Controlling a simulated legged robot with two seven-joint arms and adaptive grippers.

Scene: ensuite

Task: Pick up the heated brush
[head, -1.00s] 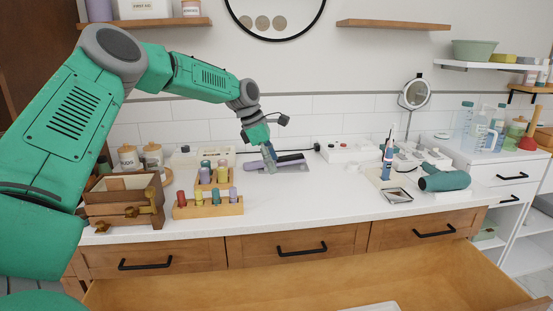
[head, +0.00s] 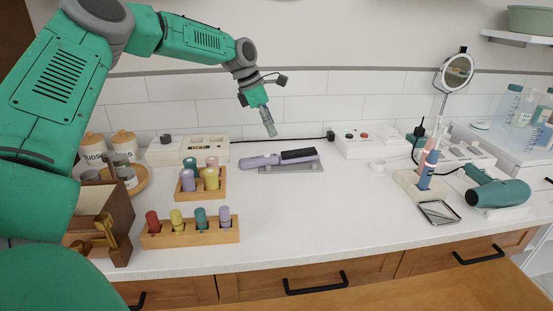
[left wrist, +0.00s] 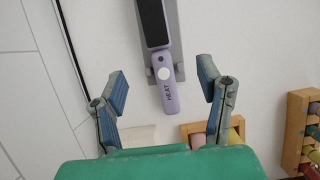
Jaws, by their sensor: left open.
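The heated brush (head: 263,160) has a lavender handle and a dark head, and lies on a grey rest on the white counter. In the left wrist view the brush (left wrist: 166,83) shows its handle marked "HEAT", pointing toward my gripper. My left gripper (head: 269,125) is above the counter and above the brush's handle end, apart from it. In the left wrist view my left gripper (left wrist: 163,88) is open and empty, with the handle end between the lines of its fingers. My right gripper is not in view.
Wooden racks (head: 190,238) of coloured rollers stand in front of the brush, with a wooden box (head: 103,222) at left. A black cord (head: 280,140) runs along the wall. A teal hair dryer (head: 498,193) and toothbrush stand (head: 412,184) are at right. The middle counter is clear.

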